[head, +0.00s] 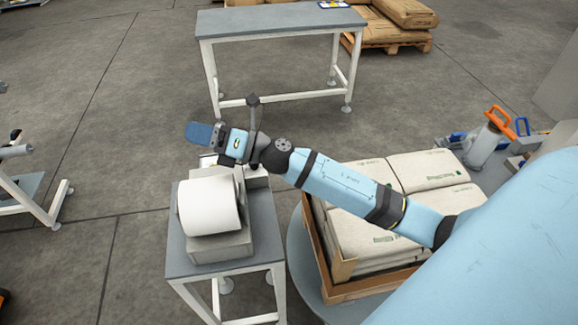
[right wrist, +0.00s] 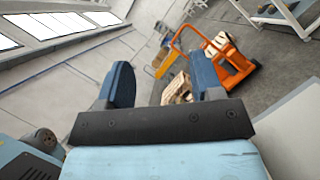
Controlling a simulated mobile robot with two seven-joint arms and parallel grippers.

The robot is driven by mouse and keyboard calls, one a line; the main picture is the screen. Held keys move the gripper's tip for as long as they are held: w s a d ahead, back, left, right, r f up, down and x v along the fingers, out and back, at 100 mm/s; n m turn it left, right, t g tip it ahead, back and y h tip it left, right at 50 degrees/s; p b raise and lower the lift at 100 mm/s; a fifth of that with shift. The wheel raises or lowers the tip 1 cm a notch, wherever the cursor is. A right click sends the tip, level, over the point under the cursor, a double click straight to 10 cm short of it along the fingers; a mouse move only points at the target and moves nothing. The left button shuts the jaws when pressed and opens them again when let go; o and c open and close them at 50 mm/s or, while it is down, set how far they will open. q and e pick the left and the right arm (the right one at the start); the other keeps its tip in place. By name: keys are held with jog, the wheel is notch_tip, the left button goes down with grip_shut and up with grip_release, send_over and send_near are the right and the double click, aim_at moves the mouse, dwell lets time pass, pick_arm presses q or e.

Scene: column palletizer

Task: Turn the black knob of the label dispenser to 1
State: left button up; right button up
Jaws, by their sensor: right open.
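The label dispenser (head: 222,245) is a grey box with a large white roll (head: 208,206), standing on a small table left of centre in the head view. Its black knob cannot be made out; my right arm and gripper cover part of the area behind the roll. My right gripper (head: 198,134) is above and behind the dispenser, pointing left, apart from the roll. In the right wrist view its two blue fingers (right wrist: 162,80) stand wide apart with nothing between them. My left gripper is not in view.
The dispenser's table (head: 180,255) has a grey top and white legs. A crate (head: 345,290) of pale sacks stands close on its right, under my right arm. An orange pallet truck (right wrist: 232,70) shows in the right wrist view.

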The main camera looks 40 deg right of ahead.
jog(key=s+d+f+m+t+h, duration=0.1)
jog(key=s+d+f+m+h, duration=0.35)
jog(key=m+h, duration=0.55)
jog(key=s+d+f+m+h, duration=0.4)
jog(key=d+f+m+h, duration=0.15)
jog(key=m, duration=0.95)
jog(key=s+a+f+m+g+p, duration=0.1)
jog(key=s+f, duration=0.1)
jog(key=f, duration=0.1)
jog(key=s+a+f+m+g+p, duration=0.1)
jog(key=s+f, duration=0.1)
jog(key=f, duration=0.1)
jog(key=s+a+f+m+y+p, duration=0.1)
jog(key=s+f, duration=0.1)
jog(key=f, duration=0.1)
jog(key=shift+s+a+m+g, duration=0.2)
jog(key=shift+m+g, duration=0.1)
jog(key=shift+g, duration=0.1)
jog(key=s+a+f+m+g+y+p, duration=0.1)
jog(key=s+a+f+m+p, duration=0.2)
jog(key=s+f, duration=0.4)
jog(key=shift+s+m+g+y, duration=0.35)
jog(key=shift+s+m, duration=0.35)
jog(key=shift+s, duration=0.55)
jog(key=shift+f, duration=0.15)
